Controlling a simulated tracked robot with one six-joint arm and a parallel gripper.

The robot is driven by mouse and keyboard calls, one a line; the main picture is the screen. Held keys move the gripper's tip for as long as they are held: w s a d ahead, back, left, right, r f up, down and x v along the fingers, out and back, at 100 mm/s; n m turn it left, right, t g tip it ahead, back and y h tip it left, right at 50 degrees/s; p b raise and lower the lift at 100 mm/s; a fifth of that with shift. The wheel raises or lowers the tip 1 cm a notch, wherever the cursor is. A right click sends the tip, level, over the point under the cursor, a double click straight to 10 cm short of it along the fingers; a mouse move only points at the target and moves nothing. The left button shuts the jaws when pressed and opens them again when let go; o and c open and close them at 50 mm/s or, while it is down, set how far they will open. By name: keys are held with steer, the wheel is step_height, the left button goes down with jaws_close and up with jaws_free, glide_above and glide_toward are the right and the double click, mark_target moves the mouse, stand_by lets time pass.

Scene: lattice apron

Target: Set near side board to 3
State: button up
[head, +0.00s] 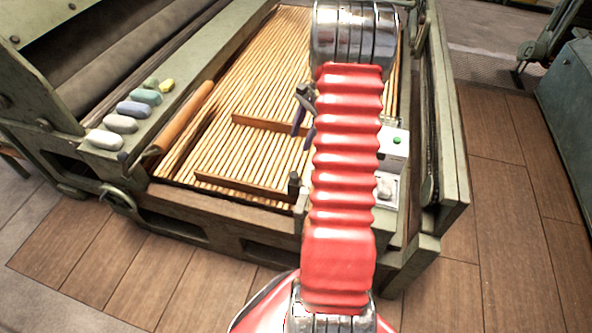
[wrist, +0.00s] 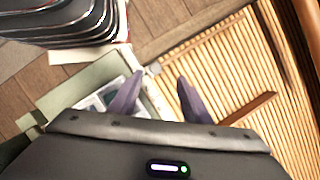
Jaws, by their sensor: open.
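A slatted wooden apron (head: 225,95) lies inside a green frame. A low brown board (head: 240,187) stands on the slats near the front edge, with a small dark post (head: 294,184) close to its right end. A second brown board (head: 262,122) stands farther back. My gripper (head: 304,126) is open above the slats, its purple fingers apart and nothing between them. In the wrist view my gripper (wrist: 160,88) is also open, and a brown board (wrist: 250,110) lies right of the fingers; I cannot tell which one. No number is readable. My arm hides part of the right side.
A white box with a green button (head: 397,141) and a light unit with a knob (head: 384,188) are right of my arm. An orange-brown roller (head: 184,117) runs along the left. Several coloured lumps (head: 120,123) lie on the left ledge. Wooden floor (head: 500,190) is open on the right.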

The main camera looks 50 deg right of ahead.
mark_target(294, 174)
steer(key=d+f, duration=0.1)
steer(key=s+d+f+m, duration=0.1)
steer(key=shift+s+d+f+y, duration=0.2)
steer(key=shift+f+y, duration=0.1)
steer(key=shift+f, duration=0.1)
steer(key=shift+w+f, duration=0.1)
steer(key=x, duration=1.3)
steer(key=shift+w+f, duration=0.15)
steer(key=shift+f, duration=0.15)
steer(key=shift+c, duration=0.2)
jaws_close()
